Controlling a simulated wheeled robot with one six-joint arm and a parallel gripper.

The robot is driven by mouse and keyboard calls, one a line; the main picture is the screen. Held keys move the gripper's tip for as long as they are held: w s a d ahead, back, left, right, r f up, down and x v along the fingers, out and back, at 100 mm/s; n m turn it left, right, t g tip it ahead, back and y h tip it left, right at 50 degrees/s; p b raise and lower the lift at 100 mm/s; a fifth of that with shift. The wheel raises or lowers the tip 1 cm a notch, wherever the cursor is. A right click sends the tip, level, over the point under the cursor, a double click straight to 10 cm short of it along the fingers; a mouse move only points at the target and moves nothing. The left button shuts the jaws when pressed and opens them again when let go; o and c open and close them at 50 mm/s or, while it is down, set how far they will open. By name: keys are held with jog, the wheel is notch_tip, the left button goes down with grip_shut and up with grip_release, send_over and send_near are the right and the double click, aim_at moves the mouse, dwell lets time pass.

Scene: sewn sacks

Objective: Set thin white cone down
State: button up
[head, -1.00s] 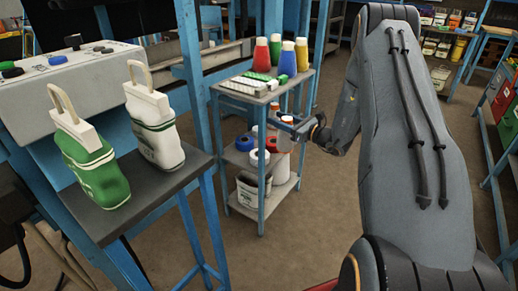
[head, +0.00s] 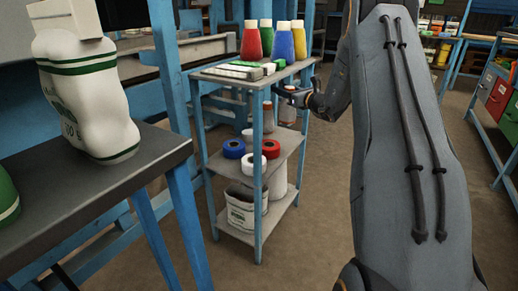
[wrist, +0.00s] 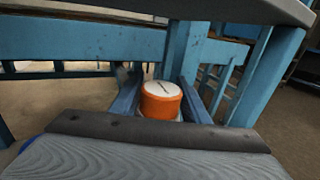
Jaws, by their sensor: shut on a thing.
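My gripper (head: 287,94) is at the right side of a blue-legged shelf cart, below the top board's level and above the middle shelf (head: 284,148). It is shut on the thin white cone (head: 287,113), whose pale body shows below the jaws. In the wrist view, the cone (wrist: 161,100) shows an orange upper part with a white top between the fingers. The cone looks upright. Its lower end is hidden in the wrist view, and I cannot tell whether it touches the shelf.
A similar pale cone (head: 267,116) with an orange top stands beside it. Blue (head: 234,149), white and red (head: 270,149) rolls lie on the middle shelf. The top board (head: 210,74) holds coloured cones and flat boxes. A table with a white sack (head: 85,95) is at left.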

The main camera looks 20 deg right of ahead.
notch_tip(320, 180, down, 10)
jog(key=b, duration=0.3)
jog(key=shift+w+a, duration=0.15)
jog(key=shift+a, duration=0.2)
jog(key=shift+f, duration=0.1)
jog(key=o, duration=1.4)
jog(key=shift+o, duration=0.2)
jog(key=p, duration=0.3)
send_near(293, 118)
jog(key=x, duration=0.5)
jog(key=shift+w+a, duration=0.2)
jog(key=shift+w, duration=0.15)
jog(key=shift+s, duration=0.1)
